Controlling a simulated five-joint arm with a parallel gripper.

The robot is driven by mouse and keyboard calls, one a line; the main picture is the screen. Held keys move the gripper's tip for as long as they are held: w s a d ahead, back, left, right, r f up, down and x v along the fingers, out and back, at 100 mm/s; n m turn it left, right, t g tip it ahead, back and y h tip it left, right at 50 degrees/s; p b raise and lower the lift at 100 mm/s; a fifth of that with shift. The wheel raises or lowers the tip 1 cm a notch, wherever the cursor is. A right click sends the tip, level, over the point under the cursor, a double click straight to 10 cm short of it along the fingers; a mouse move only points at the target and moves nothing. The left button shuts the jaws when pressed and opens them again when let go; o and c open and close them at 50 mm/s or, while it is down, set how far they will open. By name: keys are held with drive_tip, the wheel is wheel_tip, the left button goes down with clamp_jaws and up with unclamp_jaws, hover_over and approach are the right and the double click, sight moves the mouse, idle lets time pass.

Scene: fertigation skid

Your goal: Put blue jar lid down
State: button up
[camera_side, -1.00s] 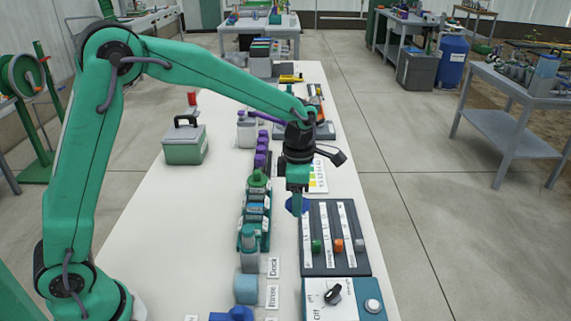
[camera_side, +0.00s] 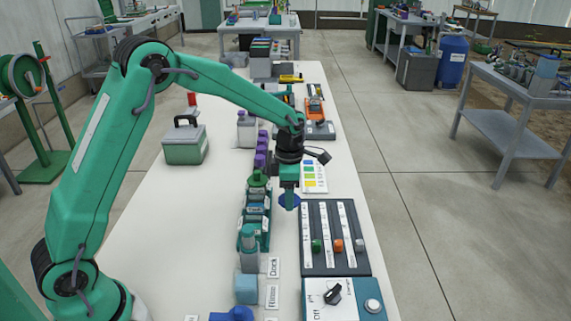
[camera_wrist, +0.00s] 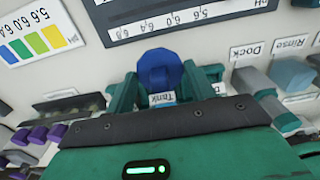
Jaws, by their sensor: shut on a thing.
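The blue jar lid (camera_wrist: 160,70) is between the green fingers of my gripper (camera_wrist: 152,92) in the wrist view. In the side view the blue lid (camera_side: 289,201) shows at the tip of my gripper (camera_side: 289,196), which is shut on it. The lid is held above the white table (camera_side: 190,220), between the row of bottles and the slider panel. In the wrist view a label reading "Tank" shows just below the lid. The height of the lid over the table is hard to tell.
A dark slider panel (camera_side: 325,262) lies right of my gripper. A rack of bottles (camera_side: 258,205) stands close on its left, with a blue-grey block (camera_side: 246,290) nearer the camera. A pH colour card (camera_side: 314,177) lies behind.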

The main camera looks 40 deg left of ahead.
sight(285, 212)
drive_tip(key=a+f, duration=0.1)
drive_tip(key=w+a, duration=0.1)
drive_tip(key=w+a+f, duration=0.1)
drive_tip(key=shift+a+f, duration=0.3)
drive_tip(key=shift+a, duration=0.1)
drive_tip(key=shift+f, duration=2)
drive_tip(key=o, duration=1)
drive_tip(key=shift+f, duration=0.1)
wheel_tip(285, 212, up, 12)
drive_tip(key=shift+r, duration=0.15)
